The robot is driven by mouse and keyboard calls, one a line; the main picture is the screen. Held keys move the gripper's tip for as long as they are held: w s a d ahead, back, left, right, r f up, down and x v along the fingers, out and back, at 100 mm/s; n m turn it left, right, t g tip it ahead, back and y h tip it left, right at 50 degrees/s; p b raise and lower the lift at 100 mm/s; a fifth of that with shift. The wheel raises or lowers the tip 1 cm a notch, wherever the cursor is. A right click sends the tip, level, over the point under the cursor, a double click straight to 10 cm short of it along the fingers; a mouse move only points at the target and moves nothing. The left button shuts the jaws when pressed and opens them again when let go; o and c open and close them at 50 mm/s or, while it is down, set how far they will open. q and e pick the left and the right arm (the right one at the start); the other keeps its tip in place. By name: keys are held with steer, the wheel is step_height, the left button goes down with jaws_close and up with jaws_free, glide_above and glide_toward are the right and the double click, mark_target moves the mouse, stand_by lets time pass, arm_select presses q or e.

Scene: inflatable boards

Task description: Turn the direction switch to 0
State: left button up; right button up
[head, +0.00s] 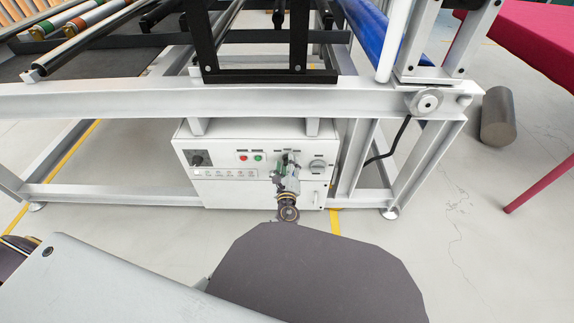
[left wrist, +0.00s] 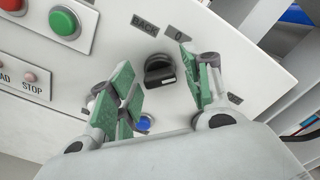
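The direction switch is a black rotary knob (left wrist: 160,70) on the white control panel in the left wrist view. The labels BACK (left wrist: 145,25) and 0 (left wrist: 178,34) stand above it; another label at its right is partly hidden by a finger. I cannot tell surely which label the knob points to. My left gripper (left wrist: 156,66) is open, with its green-padded fingers on either side of the knob and visible space between. In the head view the left gripper (head: 287,166) is at the panel front and hides the knob. My right gripper is not in view.
The white control box (head: 255,190) sits under a grey machine frame (head: 130,100). A blue button (left wrist: 145,122) is below the knob.

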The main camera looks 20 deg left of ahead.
arm_select(q)
steer(key=c, duration=0.8)
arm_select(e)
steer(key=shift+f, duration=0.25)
arm_select(q)
steer(key=n+b, duration=0.3)
steer(key=shift+f, duration=0.15)
steer(key=shift+n+b, duration=0.95)
steer(key=shift+n, duration=1.85)
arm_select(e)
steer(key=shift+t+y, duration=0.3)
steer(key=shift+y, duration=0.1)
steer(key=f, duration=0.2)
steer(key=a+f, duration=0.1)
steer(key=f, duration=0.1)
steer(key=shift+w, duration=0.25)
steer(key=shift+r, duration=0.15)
